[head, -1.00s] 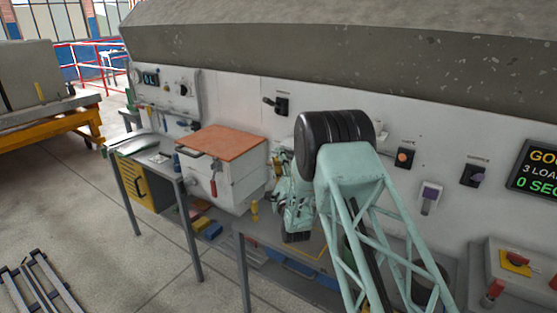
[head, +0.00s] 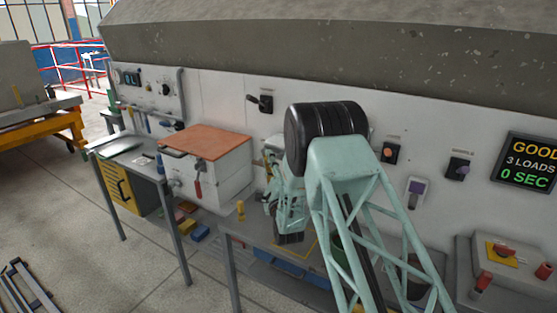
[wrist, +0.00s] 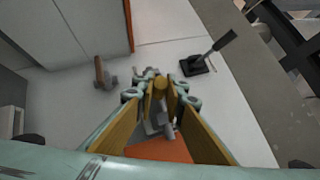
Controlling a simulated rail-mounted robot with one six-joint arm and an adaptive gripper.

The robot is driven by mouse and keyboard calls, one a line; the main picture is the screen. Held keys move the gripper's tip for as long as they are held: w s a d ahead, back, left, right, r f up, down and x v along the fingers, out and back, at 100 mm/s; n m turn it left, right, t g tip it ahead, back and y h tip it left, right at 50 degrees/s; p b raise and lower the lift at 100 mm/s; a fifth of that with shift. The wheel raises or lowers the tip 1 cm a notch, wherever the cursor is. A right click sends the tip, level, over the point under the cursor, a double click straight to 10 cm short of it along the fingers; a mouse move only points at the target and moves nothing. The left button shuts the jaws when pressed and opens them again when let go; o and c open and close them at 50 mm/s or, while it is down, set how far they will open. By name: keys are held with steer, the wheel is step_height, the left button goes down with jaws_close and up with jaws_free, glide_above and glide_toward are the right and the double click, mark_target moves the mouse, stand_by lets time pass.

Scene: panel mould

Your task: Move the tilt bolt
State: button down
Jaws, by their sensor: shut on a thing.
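My gripper (wrist: 160,100) is shut, its yellow-brown fingers on either side of a small grey metal piece (wrist: 163,122) that looks like the tilt bolt. A round brownish end shows between the fingertips; the fingers hide part of the piece. In the head view my gripper (head: 272,180) is in front of the white wall, just right of the orange-topped box (head: 207,139), and the bolt cannot be made out. The wrist view shows a black lever (wrist: 205,60) right of the fingertips and a brown-handled fitting (wrist: 100,73) left of them.
The black lever also shows on the wall in the head view (head: 263,102). A grey bench (head: 232,228) with a small yellow object (head: 240,210) lies below my gripper. A concrete mass (head: 300,50) overhangs the wall. Switches and a display (head: 533,162) are to the right.

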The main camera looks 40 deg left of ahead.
steer(key=shift+w+d+f+b, duration=0.15)
steer(key=shift+d+b, duration=0.25)
steer(key=shift+d, duration=0.3)
steer(key=shift+w+d+r+b, duration=0.15)
steer(key=shift+d+b, duration=0.25)
steer(key=shift+d, duration=0.3)
steer(key=shift+f, duration=0.1)
steer(key=c, duration=2.6)
jaws_free()
steer(key=shift+w+d, duration=0.1)
steer(key=shift+d, duration=0.1)
steer(key=shift+c, duration=0.2)
steer(key=shift+a, duration=0.1)
steer(key=v, duration=1.2)
